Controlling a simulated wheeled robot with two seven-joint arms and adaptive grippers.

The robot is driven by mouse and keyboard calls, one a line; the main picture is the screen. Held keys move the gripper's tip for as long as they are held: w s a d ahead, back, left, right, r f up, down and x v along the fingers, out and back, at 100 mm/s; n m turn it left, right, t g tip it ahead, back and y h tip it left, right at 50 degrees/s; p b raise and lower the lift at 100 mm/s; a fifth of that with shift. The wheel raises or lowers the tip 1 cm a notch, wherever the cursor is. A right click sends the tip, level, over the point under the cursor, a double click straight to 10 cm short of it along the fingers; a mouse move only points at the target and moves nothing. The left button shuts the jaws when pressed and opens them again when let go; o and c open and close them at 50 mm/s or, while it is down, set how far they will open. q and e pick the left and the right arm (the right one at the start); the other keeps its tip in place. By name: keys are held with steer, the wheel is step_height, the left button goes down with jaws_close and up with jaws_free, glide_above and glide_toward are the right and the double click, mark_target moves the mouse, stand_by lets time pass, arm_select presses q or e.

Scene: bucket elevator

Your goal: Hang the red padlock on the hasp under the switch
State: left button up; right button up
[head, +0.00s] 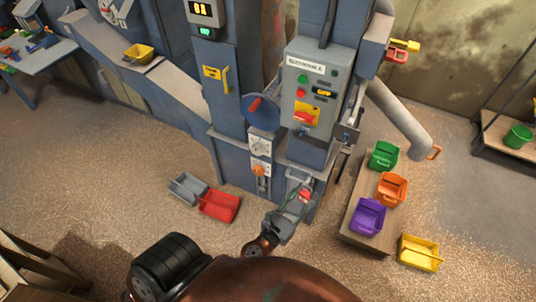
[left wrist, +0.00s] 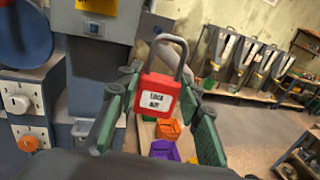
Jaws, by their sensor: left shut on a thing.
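The red padlock (left wrist: 158,96) with a white label and grey shackle is between the green-padded fingers of my left gripper (left wrist: 161,86) in the left wrist view. The gripper is shut on its body, shackle upward. In the head view, the padlock (head: 305,195) and left gripper (head: 299,198) are low in front of the machine, below the grey control box (head: 316,90). The switch (head: 304,117) is a red handle on a yellow plate on that box. The hasp (head: 302,131) is small beneath it; its detail is unclear. Padlock and hasp are apart. My right gripper is out of view.
A blue disc with a red handle (head: 261,112) is left of the box. Green (head: 383,155), orange (head: 391,189) and purple (head: 368,217) buckets stand on a bench at right. A yellow bucket (head: 420,253) and a red one (head: 219,205) are on the floor.

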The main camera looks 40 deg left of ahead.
arm_select(q)
steer(key=w+a+f+n+g+y, duration=0.1)
steer(key=w+a+n+y, duration=0.1)
steer(key=w+a, duration=0.6)
steer(key=w+a+f+n+y+p, duration=0.1)
steer(key=w+a+f+n+y, duration=0.1)
steer(key=w+a+y, duration=0.3)
steer(key=w+a, duration=0.3)
steer(key=w, duration=0.2)
steer(key=shift+n+g, duration=0.4)
steer(key=shift+s+a, duration=0.1)
steer(key=shift+r+p, duration=0.1)
steer(key=shift+p, duration=0.25)
steer(key=shift+w, duration=0.3)
steer(key=shift+d+x, duration=0.2)
steer(key=shift+x, duration=1.35)
steer(key=shift+w+f+b, duration=0.1)
steer(key=shift+f+b, duration=0.15)
steer(key=shift+b, duration=0.05)
